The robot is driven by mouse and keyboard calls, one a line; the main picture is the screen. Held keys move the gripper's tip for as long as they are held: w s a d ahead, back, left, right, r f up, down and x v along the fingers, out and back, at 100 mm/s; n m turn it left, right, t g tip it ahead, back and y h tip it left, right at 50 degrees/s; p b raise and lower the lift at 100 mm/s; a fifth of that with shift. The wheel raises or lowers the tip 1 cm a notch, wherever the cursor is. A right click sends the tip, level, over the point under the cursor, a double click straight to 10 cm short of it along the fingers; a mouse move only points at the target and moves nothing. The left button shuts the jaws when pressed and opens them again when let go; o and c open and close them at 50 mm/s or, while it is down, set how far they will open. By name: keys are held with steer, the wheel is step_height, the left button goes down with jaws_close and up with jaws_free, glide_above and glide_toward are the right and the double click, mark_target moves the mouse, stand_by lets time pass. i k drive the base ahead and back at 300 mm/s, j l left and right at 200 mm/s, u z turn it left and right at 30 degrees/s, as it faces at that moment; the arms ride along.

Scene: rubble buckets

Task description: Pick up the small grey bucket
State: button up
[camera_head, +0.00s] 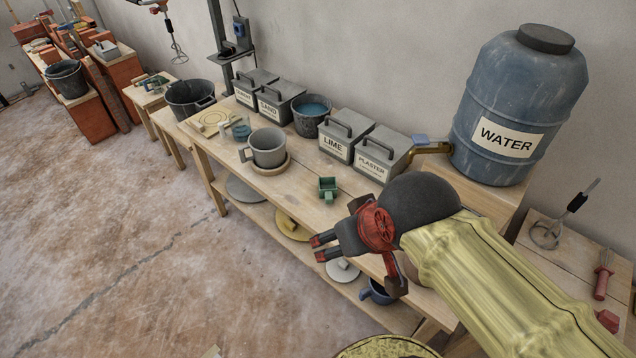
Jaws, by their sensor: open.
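A light grey bucket (268,148) with a side handle stands upright on a round wooden board on the long workbench (225,175), left of centre. It is the smallest plainly grey bucket on the bench. My gripper (355,266) is in front of the bench's front edge, to the right of and nearer than this bucket. Its red-and-black fingers are spread wide, with nothing between them. It is well apart from the bucket.
A dark bucket of water (311,112) and labelled boxes, such as the lime box (344,136), stand behind. A blue water barrel (518,105) stands at right. Floor at left is clear.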

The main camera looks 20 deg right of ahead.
mark_target(268, 145)
steer(key=i+j, duration=0.25)
steer(key=i, duration=0.35)
steer(key=i+j+u, duration=0.15)
steer(key=i, duration=0.4)
steer(key=i+j, duration=0.25)
steer(key=i, duration=0.35)
steer(key=u, duration=0.05)
